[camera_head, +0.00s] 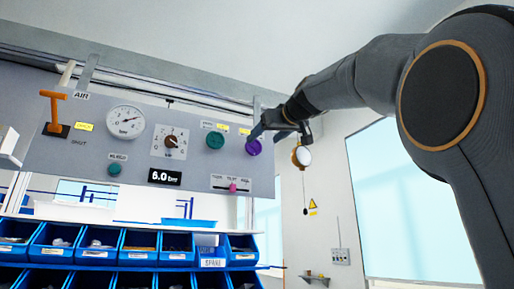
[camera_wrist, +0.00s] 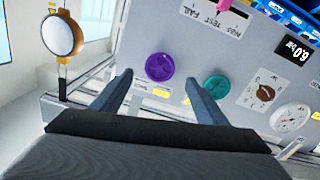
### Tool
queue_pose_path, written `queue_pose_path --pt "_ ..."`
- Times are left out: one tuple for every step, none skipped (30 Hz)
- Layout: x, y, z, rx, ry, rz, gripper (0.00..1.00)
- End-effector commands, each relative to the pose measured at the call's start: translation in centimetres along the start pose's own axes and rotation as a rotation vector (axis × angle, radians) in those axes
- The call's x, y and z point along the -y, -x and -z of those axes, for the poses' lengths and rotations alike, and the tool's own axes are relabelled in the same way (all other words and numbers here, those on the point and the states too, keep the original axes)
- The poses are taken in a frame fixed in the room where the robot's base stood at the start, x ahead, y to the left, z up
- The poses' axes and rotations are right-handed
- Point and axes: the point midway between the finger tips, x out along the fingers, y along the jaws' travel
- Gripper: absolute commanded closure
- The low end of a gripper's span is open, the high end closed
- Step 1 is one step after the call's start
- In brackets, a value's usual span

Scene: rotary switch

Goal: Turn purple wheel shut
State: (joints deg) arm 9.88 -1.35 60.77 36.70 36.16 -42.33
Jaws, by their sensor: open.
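The purple wheel (camera_head: 253,147) is a small round knob near the right end of the grey panel. It also shows in the wrist view (camera_wrist: 160,67), ahead of my gripper and left of centre between the fingers. My gripper (camera_wrist: 157,88) is open and empty, with one finger on each side of the view. In the head view, my gripper (camera_head: 281,130) is beside the purple wheel, at the panel's right end. I cannot tell whether a finger touches the wheel; in the wrist view they look apart.
A teal wheel (camera_head: 215,140) sits just left of the purple one, close to one finger in the wrist view. A pink slider (camera_head: 233,187) is below. A round hanging lamp-like disc (camera_head: 301,156) is right of the panel. Blue bins (camera_head: 90,241) stand underneath.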

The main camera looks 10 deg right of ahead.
Motion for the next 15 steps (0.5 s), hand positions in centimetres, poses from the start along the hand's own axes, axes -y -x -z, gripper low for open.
queue_pose_path --pt "0.0 -0.7 0.0 0.003 -0.001 0.001 0.32" --pt "0.0 -1.1 0.0 0.003 -0.001 0.001 0.32" --pt "0.0 -1.8 0.0 0.004 -0.001 0.002 0.32" --pt "0.0 -2.2 0.0 0.004 -0.001 0.002 0.32" --pt "0.0 -2.7 0.1 0.004 -0.001 0.002 0.32" --pt "0.0 -3.4 0.1 0.004 -0.001 0.002 0.32" --pt "0.0 -3.8 0.1 0.004 -0.002 0.002 0.32" --pt "0.0 -4.3 0.0 0.004 -0.002 0.002 0.32" --pt "0.0 -4.8 0.0 0.005 -0.002 0.002 0.32" --pt "0.0 -5.2 0.0 0.004 -0.002 0.001 0.32" --pt "0.0 -5.6 0.1 0.003 -0.002 0.001 0.32" --pt "0.0 -6.0 0.0 0.004 -0.002 0.001 0.32" --pt "0.0 -6.3 0.0 0.004 -0.002 0.001 0.32" --pt "0.0 -6.5 0.0 0.003 -0.002 0.001 0.32" --pt "0.0 -6.8 0.0 0.003 -0.002 0.001 0.32"
